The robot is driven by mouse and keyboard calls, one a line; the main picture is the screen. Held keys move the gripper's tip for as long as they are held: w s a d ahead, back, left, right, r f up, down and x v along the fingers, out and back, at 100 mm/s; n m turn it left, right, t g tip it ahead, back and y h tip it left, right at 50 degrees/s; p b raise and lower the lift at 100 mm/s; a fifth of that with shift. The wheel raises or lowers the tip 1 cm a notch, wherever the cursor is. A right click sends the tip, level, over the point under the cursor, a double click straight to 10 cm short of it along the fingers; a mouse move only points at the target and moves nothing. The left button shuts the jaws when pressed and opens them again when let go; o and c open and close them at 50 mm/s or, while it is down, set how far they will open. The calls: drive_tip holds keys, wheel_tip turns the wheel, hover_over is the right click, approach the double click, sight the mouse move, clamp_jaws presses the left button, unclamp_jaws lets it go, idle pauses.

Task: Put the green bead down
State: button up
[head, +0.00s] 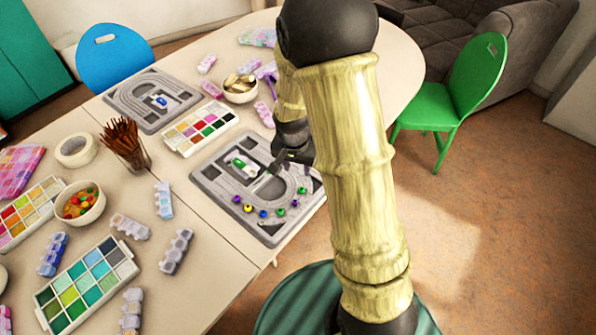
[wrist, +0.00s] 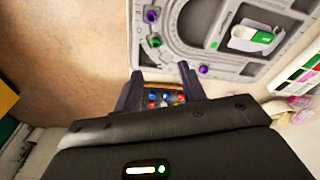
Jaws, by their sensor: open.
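The grey bead board (head: 213,182) lies at the table's right edge, with a row of coloured beads along its curved groove. In the wrist view a green bead (wrist: 155,41) sits on the board beside a purple bead (wrist: 151,16). Another purple bead (wrist: 203,69) lies on the board to the right. My gripper (head: 278,163) is over the board in the head view. In the wrist view my gripper (wrist: 160,76) has its two fingers apart, and I see no bead held between the tips. The green bead is apart from the fingers.
A green and white item (head: 244,166) lies inside the board. A palette of coloured compartments (head: 179,144) and a bowl (head: 240,92) stand behind it. A cup of brown sticks (head: 126,146) stands to the left. A green chair (head: 455,95) is at the right.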

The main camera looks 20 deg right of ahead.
drive_tip(key=shift+r, duration=0.25)
idle(0.4)
drive_tip(key=s+d+r+n+t+y, duration=0.1)
drive_tip(key=s+r+n, duration=0.5)
drive_tip(key=s+r, duration=0.3)
drive_tip(key=s, duration=0.3)
drive_tip(key=shift+s+d+n, duration=0.15)
drive_tip(key=shift+s+n, duration=0.15)
